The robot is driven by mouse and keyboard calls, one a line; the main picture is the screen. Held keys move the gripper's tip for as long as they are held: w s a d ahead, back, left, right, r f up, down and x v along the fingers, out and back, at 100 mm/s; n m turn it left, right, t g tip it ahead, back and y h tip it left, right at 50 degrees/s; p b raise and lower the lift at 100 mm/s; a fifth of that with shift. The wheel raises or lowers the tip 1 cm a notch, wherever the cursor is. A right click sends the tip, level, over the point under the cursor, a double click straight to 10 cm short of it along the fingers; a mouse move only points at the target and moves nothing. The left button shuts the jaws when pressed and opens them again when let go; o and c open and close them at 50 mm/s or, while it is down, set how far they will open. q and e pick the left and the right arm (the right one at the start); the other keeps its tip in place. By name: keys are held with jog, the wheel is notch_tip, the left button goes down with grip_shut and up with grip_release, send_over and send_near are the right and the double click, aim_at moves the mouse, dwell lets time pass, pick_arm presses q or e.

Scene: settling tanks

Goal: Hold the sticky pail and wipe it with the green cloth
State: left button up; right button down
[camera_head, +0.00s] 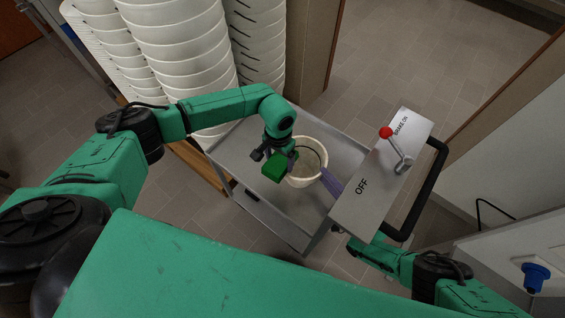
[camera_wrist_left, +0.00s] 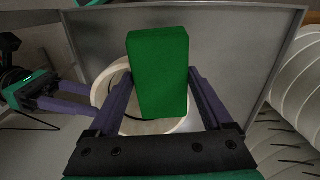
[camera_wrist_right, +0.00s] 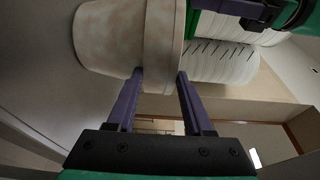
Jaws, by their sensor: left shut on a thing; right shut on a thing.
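The pail (camera_head: 319,175) is cream-coloured and stands open-topped over the grey cart tray. In the right wrist view the pail wall (camera_wrist_right: 108,38) shows pinkish blotches. My right gripper (camera_head: 327,176) is shut on the pail's rim; its purple fingers (camera_wrist_right: 158,80) sit either side of the rim band. The green cloth (camera_head: 279,168) is a thick block, held in my left gripper (camera_head: 279,158) at the pail's left side. In the left wrist view the cloth (camera_wrist_left: 158,75) sits between the fingers and hides part of the pail (camera_wrist_left: 108,85). Whether the cloth touches the pail I cannot tell.
The grey cart (camera_head: 235,150) surrounds the pail with raised edges. At its right are a panel marked OFF (camera_head: 350,190), a red-knobbed lever (camera_head: 387,133) and a black handle (camera_head: 428,190). Stacked white pails (camera_head: 180,50) stand behind. The tray's left part is bare.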

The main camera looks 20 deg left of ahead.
aim_at(286, 170)
pick_arm(q)
jog(key=shift+w+a, duration=0.3)
jog(key=shift+a, duration=0.05)
jog(key=shift+s+d, duration=0.1)
jog(key=s+d, duration=0.2)
jog(key=d, duration=0.1)
jog(key=shift+s+d, duration=0.2)
jog(key=shift+s, duration=0.2)
dwell(0.4)
jog(key=shift+w+a, duration=0.75)
jog(key=shift+a, duration=0.2)
jog(key=shift+w+a, duration=0.7)
jog(key=shift+a, duration=0.2)
jog(key=shift+s+d, duration=0.75)
jog(key=shift+d, duration=0.15)
jog(key=shift+s+d, duration=0.7)
jog(key=shift+d, duration=0.2)
